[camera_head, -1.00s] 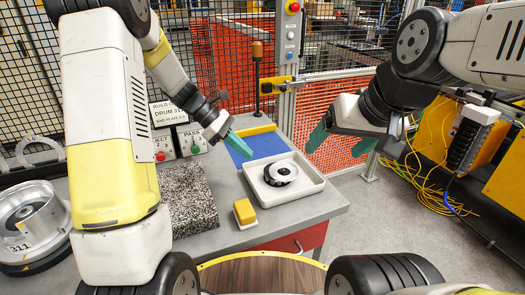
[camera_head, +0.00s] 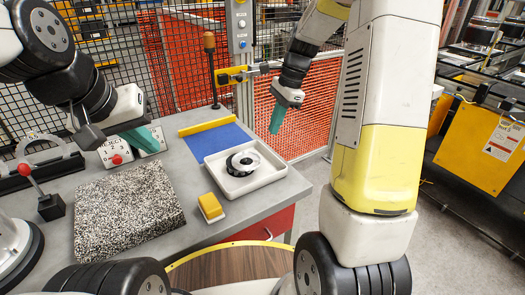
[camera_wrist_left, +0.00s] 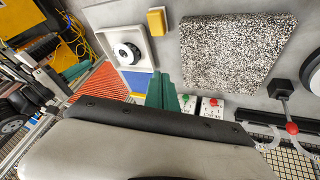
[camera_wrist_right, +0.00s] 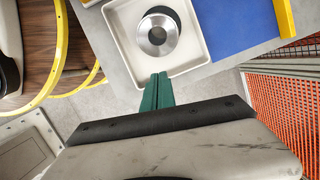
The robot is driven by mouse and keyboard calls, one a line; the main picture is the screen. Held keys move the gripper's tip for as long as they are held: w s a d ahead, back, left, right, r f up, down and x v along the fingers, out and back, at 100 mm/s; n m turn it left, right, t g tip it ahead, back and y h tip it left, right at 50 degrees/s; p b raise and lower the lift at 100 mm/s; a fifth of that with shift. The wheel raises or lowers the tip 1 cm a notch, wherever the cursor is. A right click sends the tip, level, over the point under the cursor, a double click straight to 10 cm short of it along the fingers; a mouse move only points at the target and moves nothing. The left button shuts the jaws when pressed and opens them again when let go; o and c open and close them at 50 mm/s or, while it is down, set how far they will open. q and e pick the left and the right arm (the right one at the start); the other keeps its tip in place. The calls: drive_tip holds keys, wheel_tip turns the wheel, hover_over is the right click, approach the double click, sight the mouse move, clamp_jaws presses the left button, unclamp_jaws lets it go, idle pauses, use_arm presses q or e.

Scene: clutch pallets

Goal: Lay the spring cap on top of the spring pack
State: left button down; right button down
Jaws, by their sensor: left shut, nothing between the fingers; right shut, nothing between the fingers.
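A silver ring with a raised hub, which looks like the spring cap (camera_wrist_right: 157,38), lies in the white tray (camera_head: 270,180). A dark ring (camera_wrist_right: 160,12) shows partly from under or behind it. I cannot tell for sure which part is the spring pack. My left gripper (camera_head: 145,142) is shut and empty at the left, in front of the control boxes and well away from the tray. My right gripper (camera_head: 276,122) is shut and empty, above and to the right of the tray. Its teal fingers also show just beside the tray edge in the right wrist view (camera_wrist_right: 158,88).
A speckled slab (camera_head: 125,212) covers the bench's left part. A red-knobbed lever (camera_head: 25,170) stands at the far left. Orange fencing (camera_head: 310,115) rises behind the bench.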

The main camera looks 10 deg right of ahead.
sight(259, 158)
drive_tip(key=shift+m, duration=0.5)
drive_tip(key=x, duration=1.1)
drive_tip(key=shift+w+d+f, duration=0.1)
drive_tip(key=shift+w+f, duration=0.3)
drive_tip(key=shift+s+a, duration=0.15)
drive_tip(key=shift+a, duration=0.75)
drive_tip(key=shift+d+r, duration=0.1)
drive_tip(key=shift+r, duration=0.05)
